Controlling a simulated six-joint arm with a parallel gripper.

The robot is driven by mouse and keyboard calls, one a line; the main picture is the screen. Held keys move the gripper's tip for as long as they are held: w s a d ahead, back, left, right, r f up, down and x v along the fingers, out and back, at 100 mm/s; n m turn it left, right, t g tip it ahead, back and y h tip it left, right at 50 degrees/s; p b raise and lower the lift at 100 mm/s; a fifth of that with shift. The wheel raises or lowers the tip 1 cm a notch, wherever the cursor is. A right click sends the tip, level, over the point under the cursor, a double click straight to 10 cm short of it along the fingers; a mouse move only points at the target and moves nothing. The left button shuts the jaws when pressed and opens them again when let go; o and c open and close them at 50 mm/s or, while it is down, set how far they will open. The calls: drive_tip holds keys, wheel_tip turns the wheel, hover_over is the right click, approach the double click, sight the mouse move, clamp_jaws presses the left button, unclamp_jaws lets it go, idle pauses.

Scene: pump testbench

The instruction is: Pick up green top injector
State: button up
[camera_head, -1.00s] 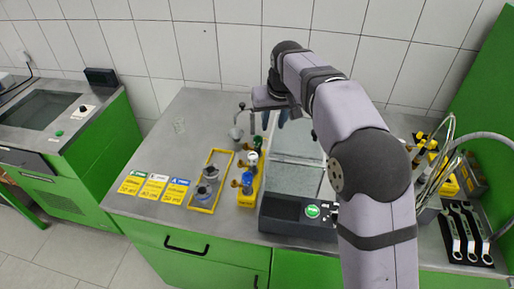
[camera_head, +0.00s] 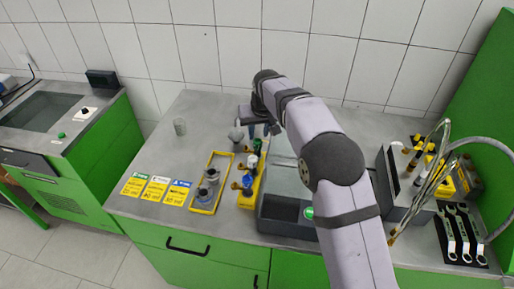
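The green top injector (camera_head: 257,144) stands at the far end of a yellow rack (camera_head: 247,200) on the bench. A white top injector (camera_head: 252,160) and a blue top injector (camera_head: 247,181) stand nearer in the same rack. My gripper (camera_head: 262,130) points down just above and behind the green top. Its dark blue fingers look apart, with nothing seen between them. The fingertips are small and partly merge with the injector, so I cannot tell if they touch it.
A yellow-framed tray (camera_head: 203,209) with grey parts lies left of the rack. Coloured cards (camera_head: 157,188) lie in front. A dark-fronted machine (camera_head: 280,213) is close on the right. Wrenches (camera_head: 462,233) lie far right.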

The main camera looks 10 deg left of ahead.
sight(257, 141)
drive_tip(key=shift+w+f, duration=0.1)
drive_tip(key=shift+f, duration=0.2)
drive_tip(key=shift+f, duration=0.1)
drive_tip(key=p+x, duration=0.3)
drive_tip(key=shift+s+f, duration=0.25)
drive_tip(key=shift+f, duration=0.1)
drive_tip(key=shift+w+f, duration=0.25)
drive_tip(key=shift+f, duration=0.45)
drive_tip(key=shift+a+r, duration=0.1)
clamp_jaws()
